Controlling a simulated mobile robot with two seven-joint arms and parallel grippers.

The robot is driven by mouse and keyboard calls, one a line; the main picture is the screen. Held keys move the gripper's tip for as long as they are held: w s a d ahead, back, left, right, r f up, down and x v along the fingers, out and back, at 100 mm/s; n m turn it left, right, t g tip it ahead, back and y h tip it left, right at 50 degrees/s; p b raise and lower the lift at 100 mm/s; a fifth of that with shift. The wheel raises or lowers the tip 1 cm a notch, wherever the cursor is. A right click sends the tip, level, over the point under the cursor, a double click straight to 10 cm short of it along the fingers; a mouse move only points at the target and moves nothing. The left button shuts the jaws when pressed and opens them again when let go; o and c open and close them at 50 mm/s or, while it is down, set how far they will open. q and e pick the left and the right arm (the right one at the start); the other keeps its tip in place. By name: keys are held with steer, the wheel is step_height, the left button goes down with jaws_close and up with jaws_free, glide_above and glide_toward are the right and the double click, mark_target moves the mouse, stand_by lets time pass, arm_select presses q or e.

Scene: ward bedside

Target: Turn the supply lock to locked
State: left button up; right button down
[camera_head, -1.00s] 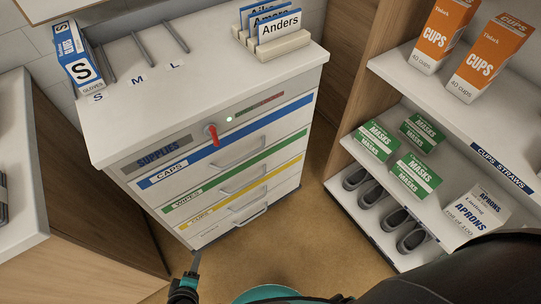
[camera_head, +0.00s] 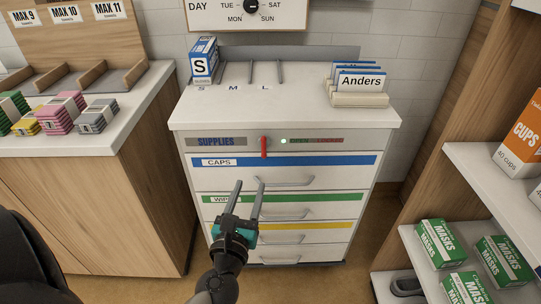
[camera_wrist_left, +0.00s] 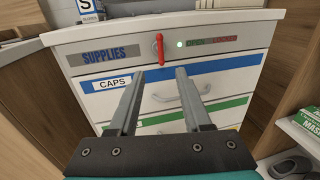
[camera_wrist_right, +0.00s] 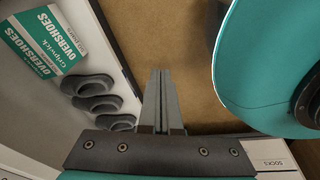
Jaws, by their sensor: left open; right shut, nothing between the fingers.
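The supply lock (camera_head: 263,147) is a red lever on the top strip of the white supplies cabinet (camera_head: 290,118). The lever hangs straight down, and in the left wrist view (camera_wrist_left: 160,48) it also stands upright. To its right is a lit spot (camera_head: 284,141), then a green OPEN and a red LOCKED label (camera_head: 328,140). My left gripper (camera_head: 248,186) is open and empty in front of the drawers, below the lever and apart from it. My right gripper (camera_wrist_right: 160,75) shows only in its own wrist view, shut and empty above brown floor.
Drawer handles (camera_head: 285,181) stick out below the lock. A glove box (camera_head: 204,62) and card holder (camera_head: 360,97) stand on the cabinet top. A wooden counter (camera_head: 90,200) is at left, a shelf with mask boxes (camera_head: 440,243) at right. Overshoes (camera_wrist_right: 95,85) lie near my right gripper.

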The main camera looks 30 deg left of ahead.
mark_target(263, 147)
arm_select(q)
steer(key=p+x, duration=0.1)
steer(key=x, duration=1.2)
steer(key=shift+w+a, duration=0.1)
steer(key=shift+w, duration=0.15)
steer(key=shift+w+a, duration=0.1)
steer(key=shift+w, duration=0.15)
jaws_close()
arm_select(e)
steer(key=shift+s+a+r, duration=0.2)
steer(key=shift+s+a, duration=0.15)
steer(key=shift+s, duration=0.1)
steer(key=shift+s+a+r, duration=0.2)
steer(key=shift+s+a, duration=0.15)
steer(key=shift+s, duration=0.1)
